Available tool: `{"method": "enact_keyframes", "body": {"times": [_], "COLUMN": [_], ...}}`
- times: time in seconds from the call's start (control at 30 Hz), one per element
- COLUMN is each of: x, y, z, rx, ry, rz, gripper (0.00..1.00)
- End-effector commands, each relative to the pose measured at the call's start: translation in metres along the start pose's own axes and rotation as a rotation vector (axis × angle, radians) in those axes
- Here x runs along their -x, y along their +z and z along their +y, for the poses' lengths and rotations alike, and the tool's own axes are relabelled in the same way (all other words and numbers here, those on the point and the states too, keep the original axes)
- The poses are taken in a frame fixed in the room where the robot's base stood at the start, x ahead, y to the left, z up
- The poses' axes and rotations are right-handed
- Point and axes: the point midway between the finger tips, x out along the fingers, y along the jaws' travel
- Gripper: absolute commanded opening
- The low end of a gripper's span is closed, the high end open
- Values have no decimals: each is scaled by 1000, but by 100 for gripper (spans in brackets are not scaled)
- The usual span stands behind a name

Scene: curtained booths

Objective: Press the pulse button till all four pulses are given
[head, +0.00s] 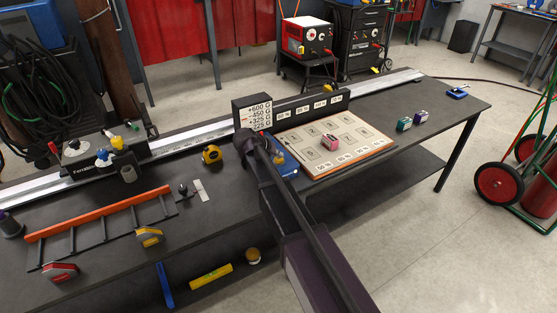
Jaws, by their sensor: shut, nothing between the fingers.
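No gripper fingers show in the head view. My arm rises from the bottom edge to a dark joint near the middle of the bench and covers what lies behind it. A box with colored knobs (88,152) stands at the bench's left end; its lettering is only partly legible. A blue item (285,162) lies right of my arm, partly hidden by it. A black upright panel (252,113) carries the white figures +600, -450, +325 and -225. I cannot tell which part is the pulse button, and no pulse count is readable.
A pale board (350,135) with squares holds a pink block (330,142). Green (403,124) and purple (420,117) blocks sit at right.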

Motion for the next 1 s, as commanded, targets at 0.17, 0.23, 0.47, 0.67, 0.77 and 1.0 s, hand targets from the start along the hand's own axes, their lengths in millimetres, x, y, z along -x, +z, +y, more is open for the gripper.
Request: {"method": "enact_keyframes", "body": {"times": [0.17,0.23,0.47,0.67,0.77,1.0], "x": [6,8,13,12,12,17], "y": [-4,-6,-9,-9,-9,-12], "z": [5,6,10,9,9,12], "rx": [0,0,0,0,0,0], "ry": [0,0,0,0,0,0], "rz": [-1,-1,0,0,0,0], "gripper": [0,0,0,0,0,0]}}
